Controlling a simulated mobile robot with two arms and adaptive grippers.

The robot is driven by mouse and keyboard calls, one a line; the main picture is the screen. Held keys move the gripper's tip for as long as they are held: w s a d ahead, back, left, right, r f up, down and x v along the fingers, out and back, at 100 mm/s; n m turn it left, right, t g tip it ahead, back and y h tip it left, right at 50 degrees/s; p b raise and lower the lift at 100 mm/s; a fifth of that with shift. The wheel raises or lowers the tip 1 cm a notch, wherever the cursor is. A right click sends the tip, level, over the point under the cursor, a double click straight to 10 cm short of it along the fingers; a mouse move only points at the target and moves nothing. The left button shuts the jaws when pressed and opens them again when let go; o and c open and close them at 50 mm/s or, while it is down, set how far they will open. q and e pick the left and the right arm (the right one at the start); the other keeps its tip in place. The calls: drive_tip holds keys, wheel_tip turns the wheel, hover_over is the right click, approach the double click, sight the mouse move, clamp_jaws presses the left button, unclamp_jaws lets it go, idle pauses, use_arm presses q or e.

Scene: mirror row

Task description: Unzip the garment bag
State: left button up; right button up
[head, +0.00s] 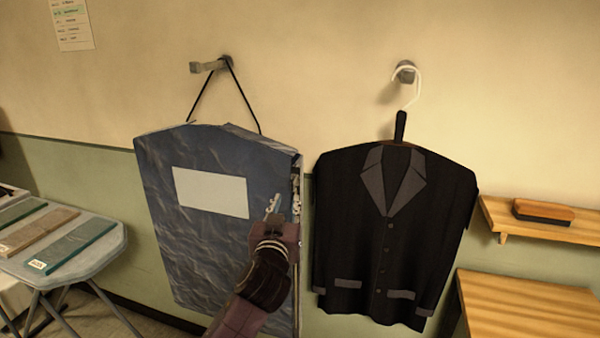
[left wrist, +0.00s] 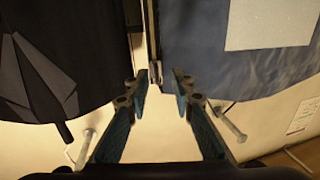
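The blue, crinkled garment bag (head: 185,245) hangs by a black cord from a wall hook, with a blank white label on its front. A narrow grey zip strip (head: 297,180) runs down its right side edge. My right gripper is not in view.
A black jacket (head: 345,220) hangs close to the right of the bag on a white-hooked hanger. A wooden shelf (head: 550,227) with a brush (head: 543,211) is at the right, above a wooden table (head: 530,305). A folding table (head: 105,245) with flat boards stands at the left.

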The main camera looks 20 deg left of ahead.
sight(292, 187)
use_arm(q)
drive_tip(key=shift+w+d+r+p, duration=0.15)
drive_tip(key=shift+w+r+p, duration=0.15)
drive_tip(key=shift+w+r, duration=0.25)
drive_tip(key=shift+w+d+r+p, duration=0.15)
drive_tip(key=shift+w+r+p, duration=0.2)
drive_tip(key=shift+w, duration=0.3)
drive_tip(key=w, duration=0.2)
drive_tip(key=w+a, duration=0.1)
drive_tip(key=shift+w+f+p, duration=0.25)
drive_tip(key=shift+f+p, duration=0.05)
drive_tip(key=shift+w, duration=0.55)
drive_tip(key=c, duration=0.5)
clamp_jaws()
drive_tip(key=shift+a+f, duration=0.1)
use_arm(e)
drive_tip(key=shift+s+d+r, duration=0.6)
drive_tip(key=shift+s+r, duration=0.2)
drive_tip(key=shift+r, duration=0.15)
